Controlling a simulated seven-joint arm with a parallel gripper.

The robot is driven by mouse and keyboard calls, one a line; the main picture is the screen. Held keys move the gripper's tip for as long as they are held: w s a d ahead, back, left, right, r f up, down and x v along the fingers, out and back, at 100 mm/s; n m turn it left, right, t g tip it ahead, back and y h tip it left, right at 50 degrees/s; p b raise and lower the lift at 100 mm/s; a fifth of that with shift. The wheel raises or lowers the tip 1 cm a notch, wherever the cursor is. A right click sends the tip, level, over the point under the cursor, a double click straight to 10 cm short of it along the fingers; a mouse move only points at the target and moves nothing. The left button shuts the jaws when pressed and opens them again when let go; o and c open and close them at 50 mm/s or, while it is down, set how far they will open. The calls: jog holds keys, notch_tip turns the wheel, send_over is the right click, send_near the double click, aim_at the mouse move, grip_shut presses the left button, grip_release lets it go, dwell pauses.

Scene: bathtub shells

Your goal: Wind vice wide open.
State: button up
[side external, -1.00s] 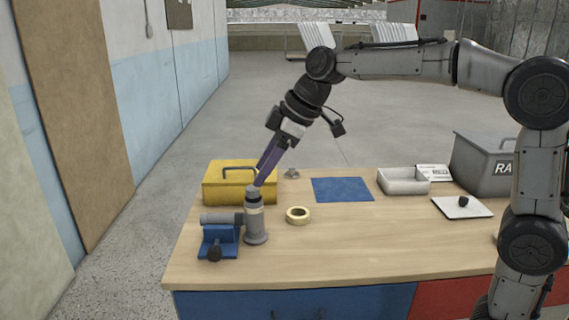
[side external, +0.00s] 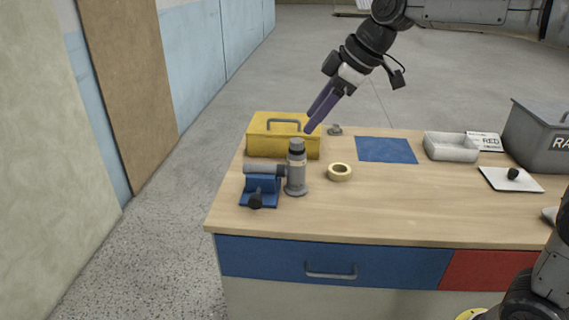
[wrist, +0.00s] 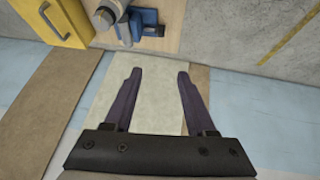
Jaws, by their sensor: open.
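The vice (side external: 260,191) is a small blue block at the table's front left, with a grey horizontal bar over it and a black knob on its front. It also shows at the top of the wrist view (wrist: 148,17). A grey upright post (side external: 296,173) with a dark collar stands right beside it; I cannot tell whether it is part of the vice. My gripper (side external: 311,124) is open and empty, tilted down, and appears just above and right of the post's top. In the wrist view the two purple fingers (wrist: 159,74) are apart with nothing between them.
A yellow toolbox (side external: 257,139) stands behind the vice. A tape roll (side external: 340,172) lies right of the post. The front middle of the table is clear.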

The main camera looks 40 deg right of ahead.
jog(key=w+a+f+g, duration=0.1)
jog(key=w+f, duration=0.4)
jog(key=w, duration=0.1)
jog(key=g, duration=0.1)
send_near(257, 197)
jog(key=x, duration=1)
jog(key=shift+f, duration=0.1)
jog(key=shift+a+g, duration=0.1)
jog(key=shift+g, duration=0.2)
grip_shut()
